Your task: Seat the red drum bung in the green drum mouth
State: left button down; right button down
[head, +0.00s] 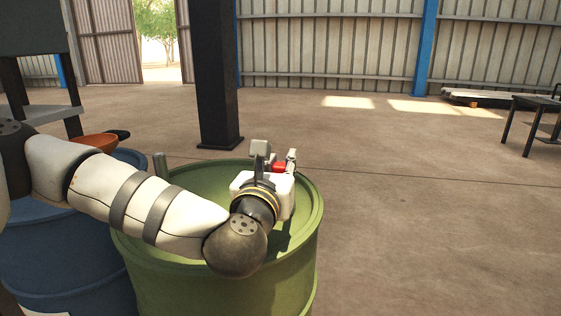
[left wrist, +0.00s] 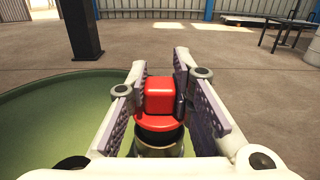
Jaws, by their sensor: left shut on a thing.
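The green drum (head: 308,196) stands upright in front of me, and its top also shows in the left wrist view (left wrist: 50,112). My left gripper (head: 275,158) is over the right part of the drum top, shut on the red bung (head: 280,167). In the left wrist view the red bung (left wrist: 160,98) sits between the finger pads of the left gripper (left wrist: 163,92), with its square head up. A black ring and a pale metallic round part show below its red flange. I cannot tell whether that part touches the drum. The drum mouth is not clearly visible. My right gripper is out of view.
A blue drum (head: 60,250) stands close at the left, with an orange pan (head: 95,142) on top. A grey upright cylinder (head: 160,165) shows at the green drum's back left. A dark column (head: 217,80) stands behind.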

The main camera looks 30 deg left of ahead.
pick_arm(q)
jog(key=shift+f+b, duration=0.3)
jog(key=shift+f, duration=0.5)
jog(key=shift+p, duration=0.3)
dwell(0.3)
jog(key=shift+f, duration=0.3)
jog(key=c, duration=1.3)
grip_release()
jog(key=shift+c, duration=0.2)
